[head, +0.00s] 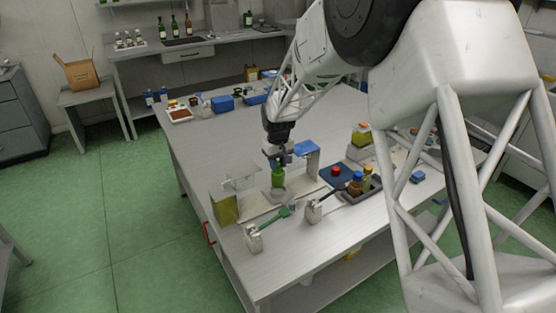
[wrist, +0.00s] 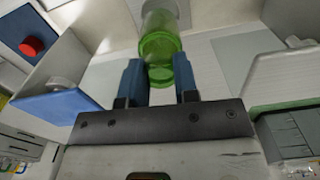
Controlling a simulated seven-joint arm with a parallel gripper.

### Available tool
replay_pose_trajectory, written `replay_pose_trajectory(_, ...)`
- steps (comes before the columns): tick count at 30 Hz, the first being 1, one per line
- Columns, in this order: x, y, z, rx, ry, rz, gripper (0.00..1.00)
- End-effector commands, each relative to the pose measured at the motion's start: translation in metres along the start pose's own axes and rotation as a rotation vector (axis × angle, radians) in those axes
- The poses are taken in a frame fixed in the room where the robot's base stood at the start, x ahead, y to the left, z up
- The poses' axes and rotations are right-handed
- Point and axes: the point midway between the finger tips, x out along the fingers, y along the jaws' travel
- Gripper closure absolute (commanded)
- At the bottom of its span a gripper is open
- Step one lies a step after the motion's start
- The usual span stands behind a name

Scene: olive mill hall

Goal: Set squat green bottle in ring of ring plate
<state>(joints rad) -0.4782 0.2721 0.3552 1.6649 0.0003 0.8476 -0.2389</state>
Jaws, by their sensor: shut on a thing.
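The squat green bottle (head: 278,178) is upright between the fingers of my gripper (head: 277,163), over the near left part of the table. In the wrist view the see-through green bottle (wrist: 160,45) sits between the two blue fingers of my gripper (wrist: 159,78), which is shut on it. A pale flat strip (head: 256,203) lies on the table below and around the bottle; it may be the ring plate. I cannot make out the ring, and I cannot tell whether the bottle's base touches anything.
A blue-topped stand (head: 307,149) is close right of the gripper. A clear-topped stand (head: 239,184) and an olive-green block (head: 225,210) are at left. A red button on a dark blue base (head: 336,171) and a tray of small bottles (head: 362,188) are at right. The table's middle is clear.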

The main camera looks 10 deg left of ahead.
Motion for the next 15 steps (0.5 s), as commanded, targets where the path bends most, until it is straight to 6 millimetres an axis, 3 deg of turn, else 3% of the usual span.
replay_pose_trajectory(15,0.0116,0.0000,0.0001,0.000,-0.001,0.000,1.00)
